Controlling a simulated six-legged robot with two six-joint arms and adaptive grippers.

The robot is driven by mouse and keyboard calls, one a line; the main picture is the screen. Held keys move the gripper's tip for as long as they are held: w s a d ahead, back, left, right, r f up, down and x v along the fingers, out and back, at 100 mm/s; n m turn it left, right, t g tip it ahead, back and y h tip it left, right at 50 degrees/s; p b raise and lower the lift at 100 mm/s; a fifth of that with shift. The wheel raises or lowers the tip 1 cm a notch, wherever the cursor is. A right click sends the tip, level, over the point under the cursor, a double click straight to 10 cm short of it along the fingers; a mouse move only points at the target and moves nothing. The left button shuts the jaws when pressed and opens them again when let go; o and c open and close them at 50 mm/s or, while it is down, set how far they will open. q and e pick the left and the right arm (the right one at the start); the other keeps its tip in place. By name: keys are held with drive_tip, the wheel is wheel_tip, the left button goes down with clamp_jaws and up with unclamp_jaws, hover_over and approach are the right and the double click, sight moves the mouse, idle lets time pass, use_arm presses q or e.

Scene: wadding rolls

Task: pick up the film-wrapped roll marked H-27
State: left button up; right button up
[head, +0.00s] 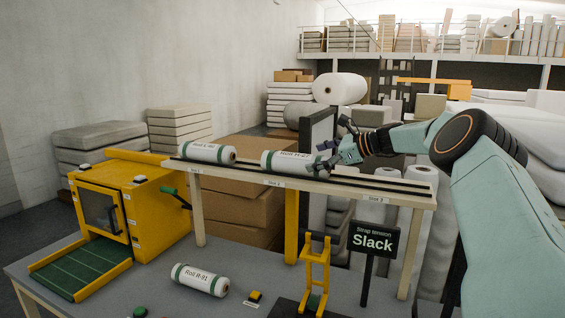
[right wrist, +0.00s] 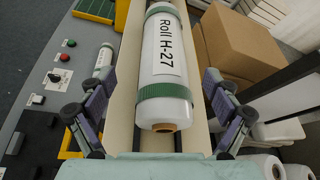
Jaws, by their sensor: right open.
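The roll marked H-27 (head: 285,162) is white with green bands and lies on the raised rack (head: 250,177), near its middle. In the right wrist view the roll (right wrist: 163,85) fills the centre, its label "Roll H-27" readable and its brown core end towards me. My right gripper (head: 335,148) is at the roll's right end. In the right wrist view its open fingers (right wrist: 158,125) stand on either side of the roll's near end, with gaps on both sides. My left gripper is not in view.
Another banded roll (head: 207,153) lies on the rack's left end. A third roll (head: 200,279) lies on the table below. A yellow machine (head: 130,205) stands left, a yellow stand (head: 316,270) and a "Slack" sign (head: 372,241) stand in front of the rack. Cardboard boxes (head: 240,205) are behind.

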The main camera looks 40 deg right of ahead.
sight(304, 163)
drive_tip(key=shift+w+f, duration=0.3)
drive_tip(key=shift+w+d+f, duration=0.7)
drive_tip(key=shift+w+f, duration=0.25)
drive_tip(key=shift+w, duration=0.1)
drive_tip(key=shift+w+a+f, duration=0.1)
drive_tip(key=shift+w+a, duration=0.15)
drive_tip(key=shift+w+a+r, duration=0.2)
drive_tip(key=shift+w+a, duration=0.45)
drive_tip(key=shift+a, duration=0.3)
drive_tip(key=shift+w+f, duration=0.1)
drive_tip(key=shift+w, duration=0.05)
drive_tip(key=shift+d+f, duration=0.35)
drive_tip(key=shift+d, duration=0.3)
drive_tip(key=shift+a+r, duration=0.35)
drive_tip(key=shift+a, duration=0.25)
drive_tip(key=c, duration=0.6)
drive_tip(key=shift+d+f, duration=0.25)
drive_tip(key=shift+d, duration=0.15)
drive_tip(key=c, duration=0.6)
drive_tip(key=shift+c, duration=0.6)
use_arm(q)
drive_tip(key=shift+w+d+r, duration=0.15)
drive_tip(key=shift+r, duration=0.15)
use_arm(e)
drive_tip(key=shift+a, duration=0.2)
